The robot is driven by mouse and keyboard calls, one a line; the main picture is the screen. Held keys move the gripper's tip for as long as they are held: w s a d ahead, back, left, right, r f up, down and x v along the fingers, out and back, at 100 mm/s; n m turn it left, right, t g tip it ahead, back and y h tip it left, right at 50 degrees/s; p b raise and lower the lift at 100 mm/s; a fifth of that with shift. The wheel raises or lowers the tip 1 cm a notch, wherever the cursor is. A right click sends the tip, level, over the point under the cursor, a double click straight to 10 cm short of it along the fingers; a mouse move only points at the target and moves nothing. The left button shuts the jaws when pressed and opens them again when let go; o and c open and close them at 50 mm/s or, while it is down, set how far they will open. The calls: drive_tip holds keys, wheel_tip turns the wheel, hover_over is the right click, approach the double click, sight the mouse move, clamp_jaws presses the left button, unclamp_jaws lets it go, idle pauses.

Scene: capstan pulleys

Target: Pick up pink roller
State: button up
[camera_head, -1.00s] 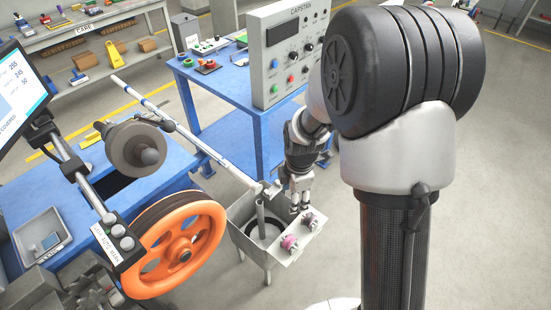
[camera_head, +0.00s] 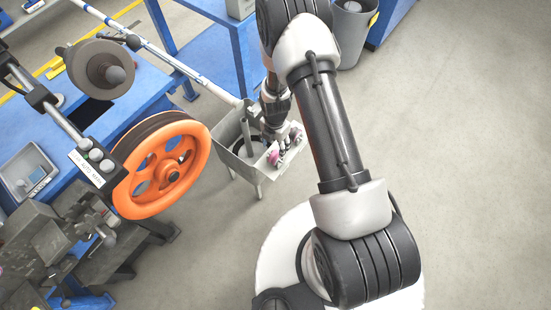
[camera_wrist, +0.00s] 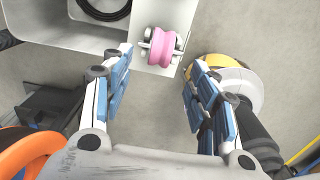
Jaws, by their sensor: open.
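A pink roller (camera_wrist: 160,47), grooved and held in a small metal bracket, sits on the pale shelf of a grey metal trough (camera_wrist: 188,14), at the top middle of the wrist view. My gripper (camera_wrist: 157,66) is open and empty. Its two blue-padded fingers are spread to the left and right, just short of the roller in the wrist view. In the head view my gripper (camera_head: 281,133) is low over the shelf.
The trough stands on thin legs and holds a coiled black ring. A big orange wheel (camera_head: 200,160) stands left of it, with a blue bench (camera_head: 130,85) behind. A long white bar (camera_head: 160,55) slopes down towards the trough. Floor to the right is clear.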

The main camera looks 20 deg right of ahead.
wheel_tip(320, 180, down, 7)
drive_tip(key=shift+d+f+b, duration=0.1)
drive_tip(key=shift+f+b, duration=0.05)
drive_tip(key=shift+b, duration=1.1)
drive_tip(key=shift+c, duration=0.3)
drive_tip(key=c, duration=1.2)
drive_tip(key=shift+o, duration=0.2)
wheel_tip(320, 180, up, 20)
drive_tip(key=p, duration=0.6)
wheel_tip(320, 180, up, 5)
drive_tip(key=p, duration=0.3)
hover_over(276, 155)
drive_tip(key=shift+w, duration=0.1)
